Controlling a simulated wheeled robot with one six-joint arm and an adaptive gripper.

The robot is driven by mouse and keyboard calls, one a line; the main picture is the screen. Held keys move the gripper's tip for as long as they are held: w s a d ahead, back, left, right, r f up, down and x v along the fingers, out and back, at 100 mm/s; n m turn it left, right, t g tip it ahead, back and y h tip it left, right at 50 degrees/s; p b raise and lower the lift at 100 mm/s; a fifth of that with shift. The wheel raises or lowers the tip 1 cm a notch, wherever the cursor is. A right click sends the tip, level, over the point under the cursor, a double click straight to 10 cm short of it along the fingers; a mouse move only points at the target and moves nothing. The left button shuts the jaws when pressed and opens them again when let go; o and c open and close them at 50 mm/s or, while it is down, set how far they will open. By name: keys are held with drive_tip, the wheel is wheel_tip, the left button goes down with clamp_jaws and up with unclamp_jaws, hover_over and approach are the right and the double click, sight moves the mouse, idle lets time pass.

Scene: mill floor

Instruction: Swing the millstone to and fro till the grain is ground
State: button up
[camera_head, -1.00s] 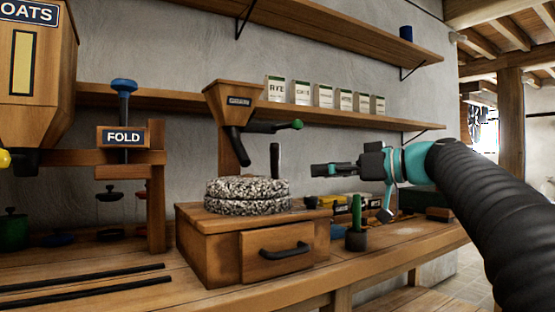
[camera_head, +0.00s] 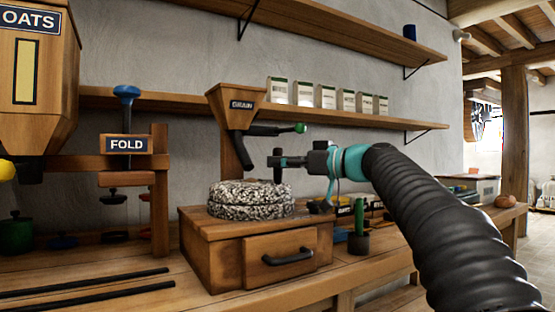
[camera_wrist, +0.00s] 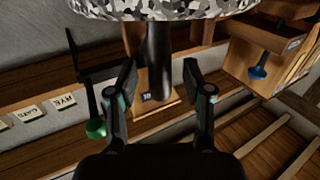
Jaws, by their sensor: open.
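The speckled millstone (camera_head: 250,208) lies on a wooden mill box (camera_head: 215,232) with a drawer. A dark upright handle peg (camera_head: 277,176) rises from the stone's right side. The wooden grain hopper (camera_head: 236,107) stands behind it, with a dark lever ending in a green knob (camera_head: 300,128). My gripper (camera_head: 283,162) is at the peg, above the stone's right edge. In the wrist view my gripper (camera_wrist: 158,85) is open, with the dark peg (camera_wrist: 158,60) between its two fingers. The millstone (camera_wrist: 165,8) shows at the top edge there. Finger contact with the peg is not visible.
A press labelled FOLD (camera_head: 126,144) and an oats bin (camera_head: 38,85) stand left. Two dark rods (camera_head: 85,287) lie on the bench. A green-handled tool (camera_head: 359,240) stands right of the mill box. Packets (camera_head: 303,92) line the shelf behind.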

drive_tip(key=shift+x, duration=0.8)
drive_tip(key=shift+c, duration=0.2)
clamp_jaws()
